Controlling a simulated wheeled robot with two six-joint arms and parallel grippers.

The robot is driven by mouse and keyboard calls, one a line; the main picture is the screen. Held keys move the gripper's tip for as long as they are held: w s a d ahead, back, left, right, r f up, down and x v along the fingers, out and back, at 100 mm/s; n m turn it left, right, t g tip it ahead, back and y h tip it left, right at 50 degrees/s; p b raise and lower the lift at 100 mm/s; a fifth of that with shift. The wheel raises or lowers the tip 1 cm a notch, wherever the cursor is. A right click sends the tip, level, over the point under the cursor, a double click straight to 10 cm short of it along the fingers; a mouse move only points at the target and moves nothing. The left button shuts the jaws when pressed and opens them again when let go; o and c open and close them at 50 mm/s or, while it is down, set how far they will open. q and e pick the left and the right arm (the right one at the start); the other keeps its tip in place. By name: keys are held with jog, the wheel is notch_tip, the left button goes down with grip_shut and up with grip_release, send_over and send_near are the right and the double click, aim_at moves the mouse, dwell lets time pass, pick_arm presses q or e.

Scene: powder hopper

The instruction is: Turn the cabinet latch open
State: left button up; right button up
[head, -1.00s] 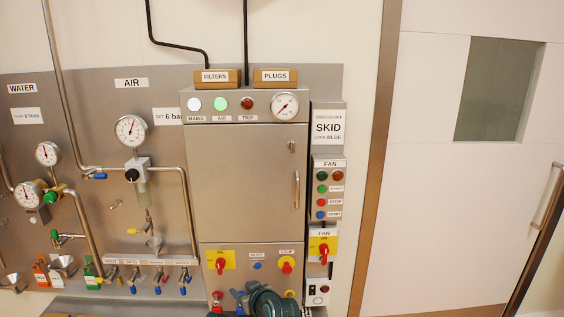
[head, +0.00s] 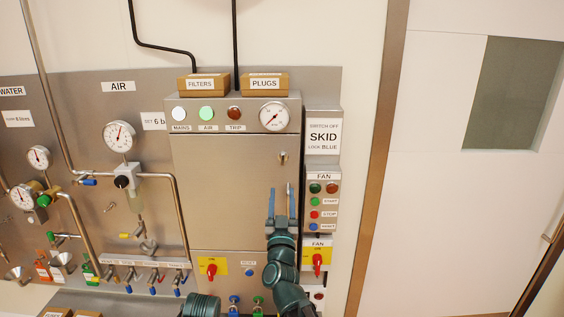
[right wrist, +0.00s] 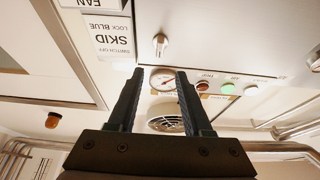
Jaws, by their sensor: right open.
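The grey steel cabinet (head: 220,195) stands in the middle of the head view with its door shut. Its small metal latch (head: 283,157) sits near the door's upper right edge; the latch also shows in the right wrist view (right wrist: 160,43), beyond and between the fingers. My right gripper (head: 280,192) is open and empty, just below the latch and apart from it. In the right wrist view its two dark fingers (right wrist: 160,75) are spread. The door handle is hidden behind my right gripper. Another dark green link of mine shows at the bottom; my left gripper is not seen.
The SKID and FAN panel (head: 322,195) with buttons is close on the right of the door. A pressure gauge (head: 273,116) and lamps sit above it. Boxes marked FILTERS (head: 203,85) and PLUGS (head: 260,84) stand on top. Pipes and valves fill the left.

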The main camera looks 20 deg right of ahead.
aim_at(283, 161)
jog(key=p+x, duration=0.4)
jog(key=x, duration=0.8)
jog(key=shift+w+d, duration=0.15)
jog(key=shift+w, duration=0.15)
grip_shut()
